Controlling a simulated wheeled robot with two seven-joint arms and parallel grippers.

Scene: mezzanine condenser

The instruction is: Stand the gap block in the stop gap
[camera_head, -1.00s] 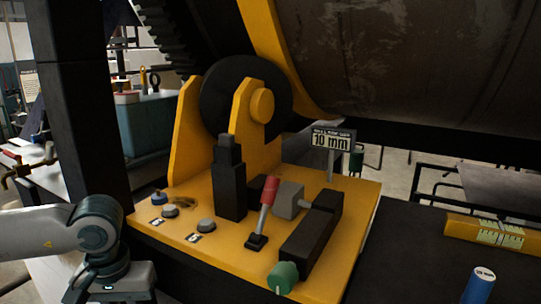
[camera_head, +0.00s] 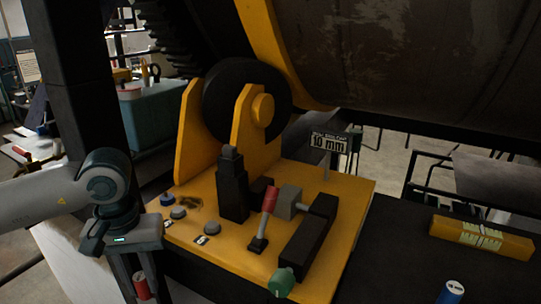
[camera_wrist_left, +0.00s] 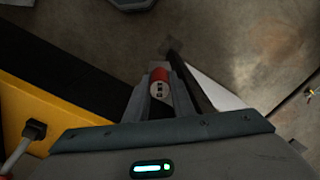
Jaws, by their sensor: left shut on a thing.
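My left gripper (camera_head: 135,285) points down at the left of the yellow base plate (camera_head: 215,250), over its outer side. It is shut on a small red cylinder with a pale marked end, which I take as the gap block (camera_head: 141,286); the block also shows between the fingers in the left wrist view (camera_wrist_left: 159,76). On the plate stand a black stepped post (camera_head: 232,190) and a grey block (camera_head: 288,202) joined to a black housing (camera_head: 308,245). The stop gap seems to lie between post and grey block, partly hidden by a red-handled lever (camera_head: 270,200). My right gripper is not in view.
A "10 mm" sign (camera_head: 328,143) stands behind the grey block. A blue cylinder (camera_head: 451,292) and a yellow bar (camera_head: 480,237) rest on the dark surface at right. A roller (camera_head: 225,105) and large drum (camera_head: 400,50) rise behind.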

